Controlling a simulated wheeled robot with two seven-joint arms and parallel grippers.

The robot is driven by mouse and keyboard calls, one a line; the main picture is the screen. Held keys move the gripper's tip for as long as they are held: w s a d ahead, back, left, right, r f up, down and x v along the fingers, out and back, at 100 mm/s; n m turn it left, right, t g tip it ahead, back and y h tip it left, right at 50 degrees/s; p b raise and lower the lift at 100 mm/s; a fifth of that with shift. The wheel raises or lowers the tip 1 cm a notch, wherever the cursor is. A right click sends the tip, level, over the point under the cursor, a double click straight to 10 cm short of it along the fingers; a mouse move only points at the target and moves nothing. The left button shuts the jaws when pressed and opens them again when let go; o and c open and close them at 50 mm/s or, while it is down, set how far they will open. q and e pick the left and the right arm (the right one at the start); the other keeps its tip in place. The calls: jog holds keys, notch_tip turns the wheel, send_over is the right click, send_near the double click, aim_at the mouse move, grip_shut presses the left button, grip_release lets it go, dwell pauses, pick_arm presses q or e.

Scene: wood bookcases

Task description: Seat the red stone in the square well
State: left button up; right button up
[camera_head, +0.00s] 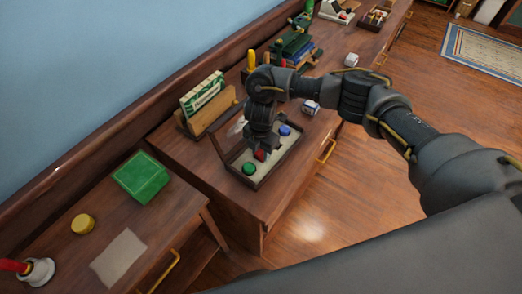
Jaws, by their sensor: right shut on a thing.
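The red stone (260,155) shows between the fingertips of my right gripper (261,150), which points down over a shallow, dark-rimmed tray (268,178) with a pale floor. The gripper is shut on the stone. The stone is low over or at the tray floor; I cannot tell whether it touches. A green stone (248,168) is in the tray's near end and a blue stone (285,130) is toward its far end. I cannot make out the square well; the gripper and arm cover part of the tray. My left gripper is not in view.
A box on a wooden stand (204,105) is left of the tray. A green box (142,176) and yellow disc (83,224) are on the lower surface at left.

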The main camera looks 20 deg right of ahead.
aim_at(261, 153)
jog(key=shift+f, duration=0.3)
jog(key=shift+s+f+b, duration=0.3)
jog(key=shift+b, duration=0.15)
jog(key=o, duration=0.7)
jog(key=shift+c, duration=0.2)
jog(key=o, duration=0.4)
jog(key=shift+f, duration=0.2)
jog(key=shift+o, duration=0.2)
jog(key=shift+r+p, duration=0.35)
jog(key=shift+r, duration=0.15)
notch_tip(261, 153, up, 13)
jog(key=shift+w+f, duration=0.2)
jog(key=shift+w, duration=0.05)
